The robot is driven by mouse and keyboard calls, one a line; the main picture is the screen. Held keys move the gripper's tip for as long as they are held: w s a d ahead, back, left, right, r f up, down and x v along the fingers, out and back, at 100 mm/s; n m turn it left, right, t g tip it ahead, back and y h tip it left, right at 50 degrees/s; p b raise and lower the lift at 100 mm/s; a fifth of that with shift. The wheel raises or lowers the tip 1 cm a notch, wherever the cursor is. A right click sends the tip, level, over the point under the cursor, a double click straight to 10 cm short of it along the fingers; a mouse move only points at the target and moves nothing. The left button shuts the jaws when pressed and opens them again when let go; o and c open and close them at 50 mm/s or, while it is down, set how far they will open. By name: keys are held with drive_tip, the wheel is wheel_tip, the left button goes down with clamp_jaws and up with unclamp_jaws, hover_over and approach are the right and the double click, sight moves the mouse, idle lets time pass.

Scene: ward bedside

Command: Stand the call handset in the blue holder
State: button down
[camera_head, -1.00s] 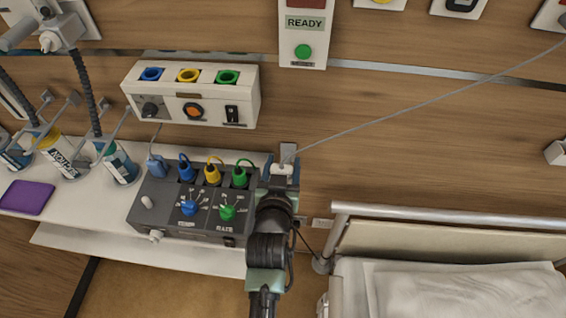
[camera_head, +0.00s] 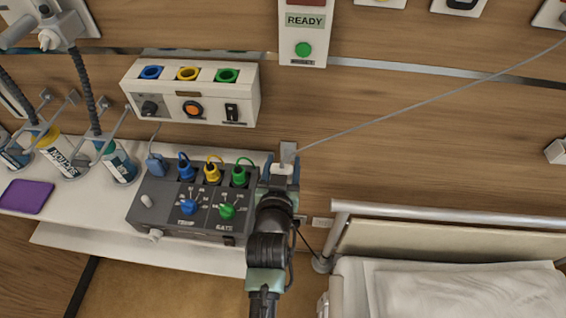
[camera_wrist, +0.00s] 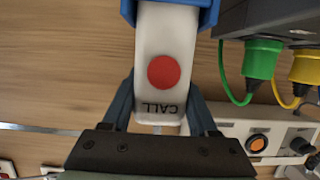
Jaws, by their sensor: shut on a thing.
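The call handset (camera_wrist: 165,40) is white with a red button and the word CALL, upside down in the wrist view. My gripper (camera_wrist: 162,95) is shut on it, one finger along each side. The blue holder (camera_wrist: 210,14) shows at the top edge of the wrist view, on both sides of the handset's far end. I cannot tell whether that end is inside it or in front of it. In the head view my gripper (camera_head: 280,180) is just right of the grey control box, and it hides most of the handset and the holder.
The grey control box (camera_head: 160,215) with blue, yellow and green plugs stands close left. A thin cord (camera_head: 430,102) runs from my gripper area to the upper right. The bed rail (camera_head: 450,217) is to the right. Bottles (camera_head: 116,163) and a purple pad (camera_head: 27,196) are further left.

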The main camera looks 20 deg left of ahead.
drive_tip(key=shift+f, duration=0.1)
idle(0.3)
drive_tip(key=shift+c, duration=0.4)
unclamp_jaws()
drive_tip(key=b+v, duration=0.1)
drive_tip(key=v, duration=1.2)
